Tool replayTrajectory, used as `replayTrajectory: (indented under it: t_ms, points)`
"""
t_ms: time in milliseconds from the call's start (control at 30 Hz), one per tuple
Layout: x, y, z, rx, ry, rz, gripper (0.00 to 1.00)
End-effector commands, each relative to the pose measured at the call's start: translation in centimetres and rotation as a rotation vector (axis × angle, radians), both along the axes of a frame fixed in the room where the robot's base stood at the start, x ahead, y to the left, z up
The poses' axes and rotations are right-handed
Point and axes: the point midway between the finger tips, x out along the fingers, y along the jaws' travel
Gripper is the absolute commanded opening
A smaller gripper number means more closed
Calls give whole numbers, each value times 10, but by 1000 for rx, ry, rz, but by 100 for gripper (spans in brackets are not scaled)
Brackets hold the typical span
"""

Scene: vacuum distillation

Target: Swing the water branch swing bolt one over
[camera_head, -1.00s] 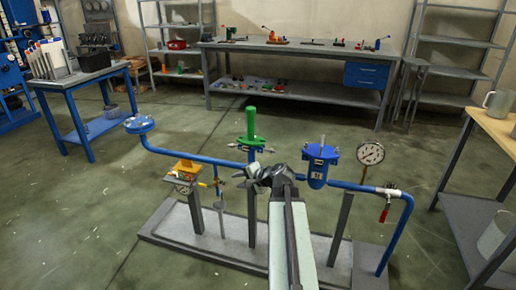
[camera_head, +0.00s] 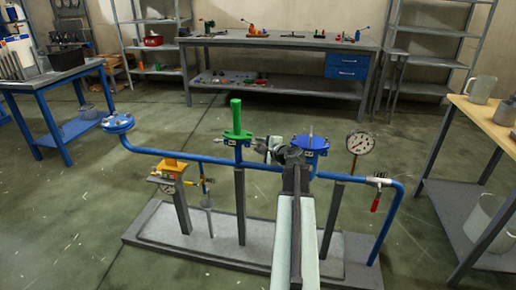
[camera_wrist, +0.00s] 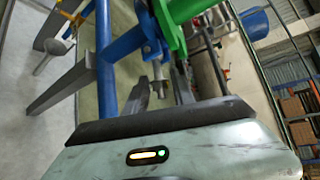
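The green capped fitting (camera_head: 237,122) stands upright on the blue pipe (camera_head: 195,158). A small metallic swing bolt sticks out from its right side, partly hidden by my gripper in the head view; it shows in the wrist view (camera_wrist: 159,72) beside the green part (camera_wrist: 176,40). My gripper (camera_head: 262,146) is between the green fitting and the blue filter housing (camera_head: 314,146), just above pipe height. In the wrist view my gripper's fingers (camera_wrist: 160,92) are apart, with the bolt's end just beyond or between them; contact cannot be told. My arm hides part of the blue housing.
A pressure gauge (camera_head: 360,144) and a red-handled valve (camera_head: 377,195) stand to the right. A yellow fitting (camera_head: 172,168) and a blue flange (camera_head: 118,122) are to the left. A wooden-topped table (camera_head: 485,115) stands at right. Open floor lies around the rig's base.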

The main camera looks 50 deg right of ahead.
Motion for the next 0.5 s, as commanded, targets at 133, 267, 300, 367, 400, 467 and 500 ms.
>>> replayTrajectory:
  t_ms: [133,267,300,367,400,467,500]
  points:
    - [4,0,-1,0,0,0,30]
    - [4,0,-1,-1,0,1,25]
    - [4,0,-1,-1,0,1,14]
    - [4,0,-1,-1,0,1,0]
    - [4,0,-1,-1,0,1,0]
    - [8,2,-1,-1,0,8,0]
    - [7,2,0,-1,1,6,0]
